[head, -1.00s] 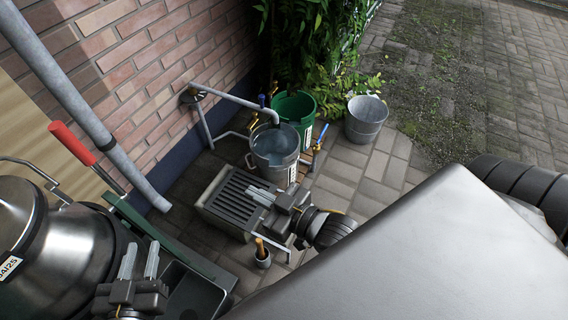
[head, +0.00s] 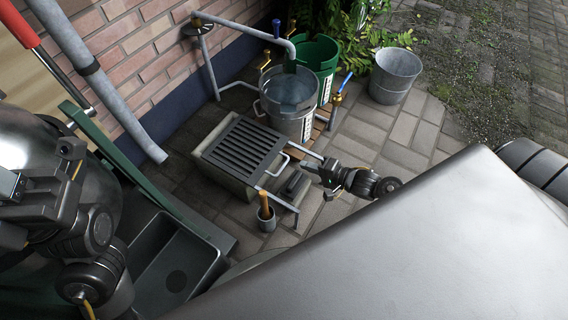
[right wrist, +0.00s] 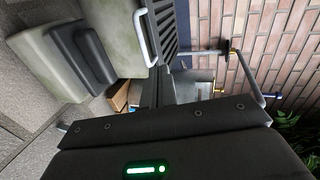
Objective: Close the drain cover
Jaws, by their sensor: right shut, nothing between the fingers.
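The drain cover (head: 243,147) is a dark slatted grate lying on a grey concrete box (head: 222,175), with a pale handle (head: 281,164) on its right side. In the right wrist view the grate (right wrist: 182,22) and its handle (right wrist: 143,36) show at the top. My right gripper (head: 307,154) is shut and empty, its fingers pointing left, just right of the handle. I cannot tell whether they touch it.
A metal pot (head: 288,97) under a pipe, a green bucket (head: 318,62) and a grey bucket (head: 395,75) stand behind. A small cup (head: 266,216) with a wooden handle and a dark block (head: 295,186) are in front. A dark sink (head: 172,262) is at lower left.

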